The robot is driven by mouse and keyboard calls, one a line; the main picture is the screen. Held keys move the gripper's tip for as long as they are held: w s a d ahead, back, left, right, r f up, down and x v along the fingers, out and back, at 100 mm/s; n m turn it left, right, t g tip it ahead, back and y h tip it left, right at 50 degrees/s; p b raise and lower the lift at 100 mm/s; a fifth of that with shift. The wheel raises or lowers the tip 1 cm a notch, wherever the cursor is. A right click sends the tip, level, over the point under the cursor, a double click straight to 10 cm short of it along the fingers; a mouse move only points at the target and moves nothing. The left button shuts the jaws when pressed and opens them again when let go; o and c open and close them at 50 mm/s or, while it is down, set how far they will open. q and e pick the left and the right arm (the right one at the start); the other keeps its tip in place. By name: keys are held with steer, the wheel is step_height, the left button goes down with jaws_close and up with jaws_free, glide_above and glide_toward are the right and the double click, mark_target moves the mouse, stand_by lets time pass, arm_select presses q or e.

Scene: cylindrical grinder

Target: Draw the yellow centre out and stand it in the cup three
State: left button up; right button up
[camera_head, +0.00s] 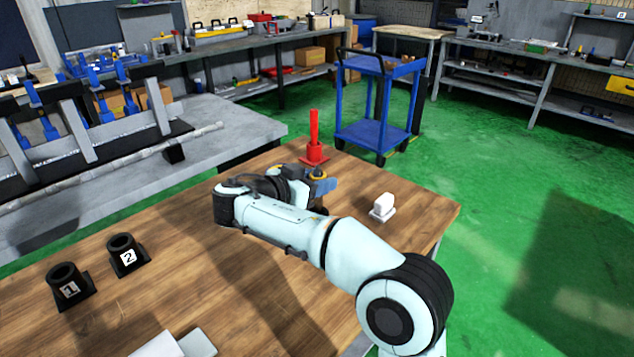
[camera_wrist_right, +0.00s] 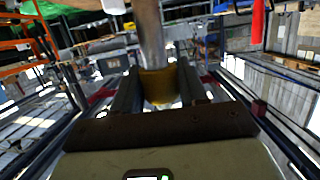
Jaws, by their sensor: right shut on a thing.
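My right gripper (camera_head: 312,182) is over the far part of the wooden table, partly hidden by my own arm. In the right wrist view it is shut on the yellow centre (camera_wrist_right: 159,86), with one finger on each side of its yellow band. A bare steel shaft (camera_wrist_right: 150,35) runs on from the band, away from the wrist. In the head view only a little yellow (camera_head: 318,174) shows at the gripper. I see no cup marked 3; my arm covers part of the table. My left gripper is not in view.
Black cups marked 1 (camera_head: 68,287) and 2 (camera_head: 125,254) stand empty-looking at the left. A red piece (camera_head: 314,128) stands upright in a red holder just beyond my right gripper. A white block (camera_head: 382,206) sits to the right. The grinder (camera_head: 90,150) is at far left.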

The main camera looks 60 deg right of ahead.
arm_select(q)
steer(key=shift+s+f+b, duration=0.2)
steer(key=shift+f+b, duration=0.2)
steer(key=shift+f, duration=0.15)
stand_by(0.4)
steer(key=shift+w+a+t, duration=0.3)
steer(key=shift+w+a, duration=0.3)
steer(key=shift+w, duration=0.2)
arm_select(e)
steer(key=shift+s+d, duration=0.1)
steer(key=shift+d, duration=0.05)
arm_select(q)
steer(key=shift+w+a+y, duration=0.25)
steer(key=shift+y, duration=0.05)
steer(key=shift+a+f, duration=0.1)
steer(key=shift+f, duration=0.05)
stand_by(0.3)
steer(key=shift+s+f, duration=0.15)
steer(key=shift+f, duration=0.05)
arm_select(e)
steer(key=shift+f, duration=0.15)
